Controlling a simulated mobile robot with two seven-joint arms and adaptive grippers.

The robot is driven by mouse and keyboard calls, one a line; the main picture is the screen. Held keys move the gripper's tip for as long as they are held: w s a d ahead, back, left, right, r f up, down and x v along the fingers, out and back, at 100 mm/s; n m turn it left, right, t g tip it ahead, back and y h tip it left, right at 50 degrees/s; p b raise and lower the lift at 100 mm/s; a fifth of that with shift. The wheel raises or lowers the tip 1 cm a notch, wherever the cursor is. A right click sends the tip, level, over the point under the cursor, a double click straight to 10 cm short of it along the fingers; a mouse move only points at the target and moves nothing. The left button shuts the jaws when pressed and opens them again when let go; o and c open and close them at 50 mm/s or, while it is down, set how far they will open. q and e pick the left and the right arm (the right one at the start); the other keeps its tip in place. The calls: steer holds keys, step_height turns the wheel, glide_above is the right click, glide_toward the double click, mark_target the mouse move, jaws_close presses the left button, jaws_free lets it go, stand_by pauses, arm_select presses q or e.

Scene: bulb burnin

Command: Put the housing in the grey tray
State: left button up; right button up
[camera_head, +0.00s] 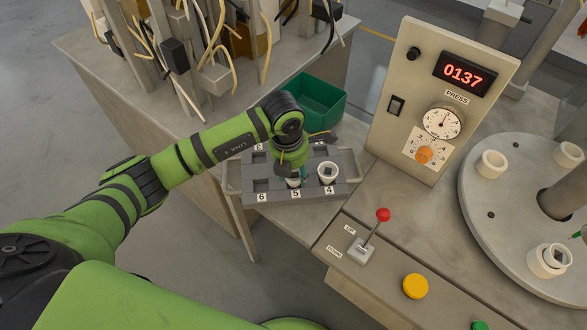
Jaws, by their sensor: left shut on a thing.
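The grey tray (263,199) sits on the bench with numbered pockets; labels 4, 5 and 6 show along its front edge. My left gripper (293,177) points down into the tray at pocket 5, shut on a small white housing (293,183). The gripper hides most of this housing, and I cannot tell whether it rests on the pocket floor. Another white housing (327,172) stands upright in the pocket by label 4, with a dark opening on top. My right gripper is not in view.
A green bin (318,103) stands behind the tray. A panel (401,95) reading 0137 rises to its right. A red-knobbed lever (382,215) and a yellow button (415,286) are in front. A round turntable (500,215) with several white cups is at the right.

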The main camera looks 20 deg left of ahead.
arm_select(q)
steer(key=o, duration=0.9)
steer(key=shift+o, duration=0.2)
steer(key=shift+r+p, duration=0.3)
steer(key=shift+p, duration=0.15)
steer(key=shift+r+b, duration=0.35)
steer(key=shift+r, duration=0.05)
step_height(320, 180, up, 11)
steer(key=s+b, duration=0.1)
steer(key=b, duration=0.1)
steer(key=shift+s+a, duration=0.15)
steer(key=shift+a, duration=0.2)
steer(key=shift+f, duration=0.1)
